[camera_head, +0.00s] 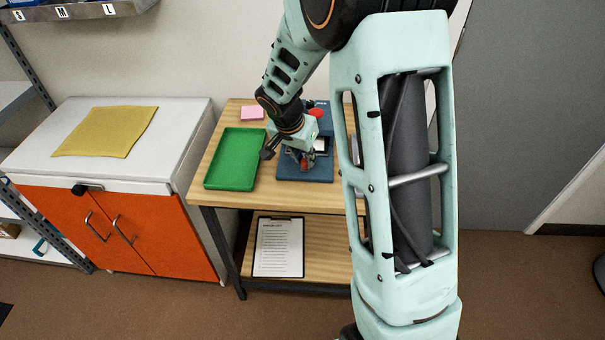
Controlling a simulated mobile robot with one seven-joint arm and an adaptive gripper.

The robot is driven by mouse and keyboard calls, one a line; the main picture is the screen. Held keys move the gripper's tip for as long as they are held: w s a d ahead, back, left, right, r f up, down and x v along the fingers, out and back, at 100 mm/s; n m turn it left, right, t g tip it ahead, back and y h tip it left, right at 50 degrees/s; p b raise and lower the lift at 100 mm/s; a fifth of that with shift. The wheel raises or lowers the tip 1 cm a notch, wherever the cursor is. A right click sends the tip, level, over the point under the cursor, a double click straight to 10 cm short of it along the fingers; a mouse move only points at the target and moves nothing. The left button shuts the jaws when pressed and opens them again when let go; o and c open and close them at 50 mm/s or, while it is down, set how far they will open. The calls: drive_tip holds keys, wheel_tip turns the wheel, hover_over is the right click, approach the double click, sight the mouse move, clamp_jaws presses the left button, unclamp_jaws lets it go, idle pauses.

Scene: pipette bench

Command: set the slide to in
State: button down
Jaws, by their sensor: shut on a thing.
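A blue fixture (318,175) stands on the wooden bench, right of a green tray. It has a flat base, a raised back with a red round part (317,113), and a pale part (321,146) near its middle. My gripper (303,162) points down over the front of the base. It is shut on a small part of the fixture, seemingly the slide, with a bit of red showing at the fingertips. The gripper and arm hide most of the slide, so its position cannot be told.
The green tray (234,184) lies close left of the fixture, with a pink pad (252,113) behind it. A clipboard (278,247) rests on the lower shelf. A yellow cloth (105,132) lies on the white-topped orange cabinet. My arm blocks the bench's right side.

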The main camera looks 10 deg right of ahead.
drive_tip(key=w, duration=0.2)
drive_tip(key=shift+w+d, duration=0.3)
drive_tip(key=shift+d, duration=0.1)
drive_tip(key=shift+w+r, duration=0.1)
drive_tip(key=shift+w, duration=0.25)
drive_tip(key=shift+d, duration=0.1)
drive_tip(key=c, duration=1.8)
unclamp_jaws()
drive_tip(key=shift+w, duration=0.1)
drive_tip(key=v, duration=1.2)
